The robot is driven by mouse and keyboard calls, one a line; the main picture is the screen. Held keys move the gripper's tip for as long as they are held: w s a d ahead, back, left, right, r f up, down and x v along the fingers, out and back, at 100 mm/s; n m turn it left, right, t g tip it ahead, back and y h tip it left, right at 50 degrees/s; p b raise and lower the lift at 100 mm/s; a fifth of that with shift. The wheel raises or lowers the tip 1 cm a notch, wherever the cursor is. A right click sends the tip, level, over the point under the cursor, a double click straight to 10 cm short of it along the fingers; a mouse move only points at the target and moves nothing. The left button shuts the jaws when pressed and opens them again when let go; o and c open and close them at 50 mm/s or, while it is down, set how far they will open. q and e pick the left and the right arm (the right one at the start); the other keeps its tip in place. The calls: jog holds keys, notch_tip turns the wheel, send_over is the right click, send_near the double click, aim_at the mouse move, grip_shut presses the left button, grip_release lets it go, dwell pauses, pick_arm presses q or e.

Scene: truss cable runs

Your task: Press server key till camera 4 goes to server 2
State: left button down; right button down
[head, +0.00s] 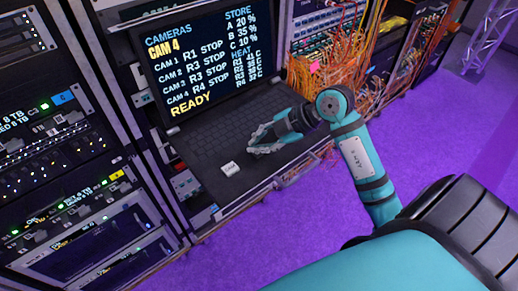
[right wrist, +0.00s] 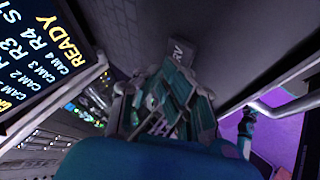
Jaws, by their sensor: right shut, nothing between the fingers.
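The console screen (head: 200,62) reads CAMERAS and CAM 4 in yellow, with CAM 4 listed as R4 STOP and READY at the bottom. Part of the screen (right wrist: 38,65) shows in the right wrist view. A pale key (head: 229,169) with a small label sits at the lower left of the dark keyboard deck. In the right wrist view the key (right wrist: 180,48) shows the letters RV beyond my fingers, which hide part of it. My right gripper (head: 254,147) is shut and empty over the deck, just up and right of the key. Contact is not visible. My left gripper is not in view.
Server racks (head: 60,140) with lit panels stand at the left. Orange cables (head: 345,75) hang in a dense tangle behind and right of the console. A metal rail (right wrist: 280,65) edges the deck. The purple floor (head: 285,220) is open in front.

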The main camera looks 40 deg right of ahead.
jog(key=shift+f, duration=0.4)
jog(key=shift+r, duration=0.1)
dwell(0.5)
jog(key=shift+r+p, duration=0.75)
jog(key=shift+p, duration=0.05)
notch_tip(320, 180, up, 5)
jog(key=p, duration=0.5)
dwell(2.7)
